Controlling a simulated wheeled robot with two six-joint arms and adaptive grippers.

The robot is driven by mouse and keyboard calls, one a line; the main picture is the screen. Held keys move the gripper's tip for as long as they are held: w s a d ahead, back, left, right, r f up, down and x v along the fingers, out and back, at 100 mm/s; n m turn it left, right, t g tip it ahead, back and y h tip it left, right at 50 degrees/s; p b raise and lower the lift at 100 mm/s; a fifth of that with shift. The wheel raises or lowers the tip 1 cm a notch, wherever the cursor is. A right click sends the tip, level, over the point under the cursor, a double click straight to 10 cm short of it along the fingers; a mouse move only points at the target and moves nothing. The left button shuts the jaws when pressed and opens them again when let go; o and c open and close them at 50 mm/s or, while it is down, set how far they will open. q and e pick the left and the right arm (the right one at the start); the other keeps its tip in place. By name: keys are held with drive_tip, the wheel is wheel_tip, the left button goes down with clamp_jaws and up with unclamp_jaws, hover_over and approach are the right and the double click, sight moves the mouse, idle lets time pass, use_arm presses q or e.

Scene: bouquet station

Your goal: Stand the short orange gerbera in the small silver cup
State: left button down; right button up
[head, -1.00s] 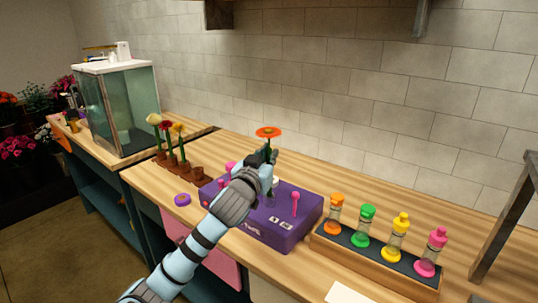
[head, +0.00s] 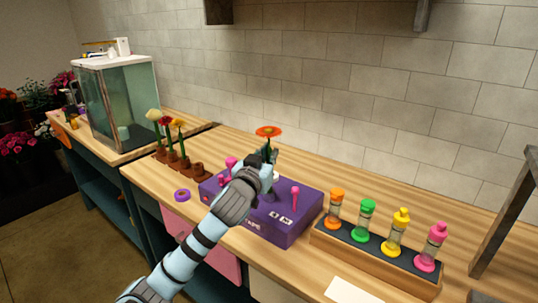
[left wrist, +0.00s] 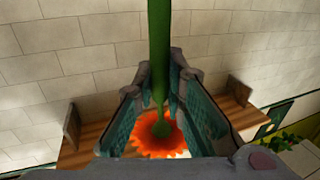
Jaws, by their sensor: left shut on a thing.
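The orange gerbera (head: 268,131) is upright, its bloom on top, above the purple box (head: 270,231). My left gripper (head: 268,156) is shut on its green stem below the bloom. In the left wrist view the stem (left wrist: 159,50) runs between the fingers (left wrist: 160,105), with the orange bloom (left wrist: 148,146) beyond them. A small pale, silvery patch shows just below the gripper on the box; it may be the silver cup, but my gripper and arm hide most of it. I cannot tell whether the stem's lower end is inside it. My right gripper is not in view.
Other flowers (head: 170,135) stand in brown holders (head: 188,166) to the left. A purple ring (head: 182,195) lies near the front edge. Pink pegs (head: 295,192) stand on the box. A rack (head: 370,259) with several coloured bottles is at right. The counter behind the box is clear.

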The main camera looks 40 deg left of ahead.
use_arm(q)
drive_tip(key=shift+f, duration=0.8)
idle(0.5)
drive_tip(key=c, duration=1.6)
unclamp_jaws()
drive_tip(key=shift+o, duration=0.6)
drive_tip(key=o, duration=0.5)
drive_tip(key=p+v, duration=0.1)
drive_tip(key=v, duration=0.8)
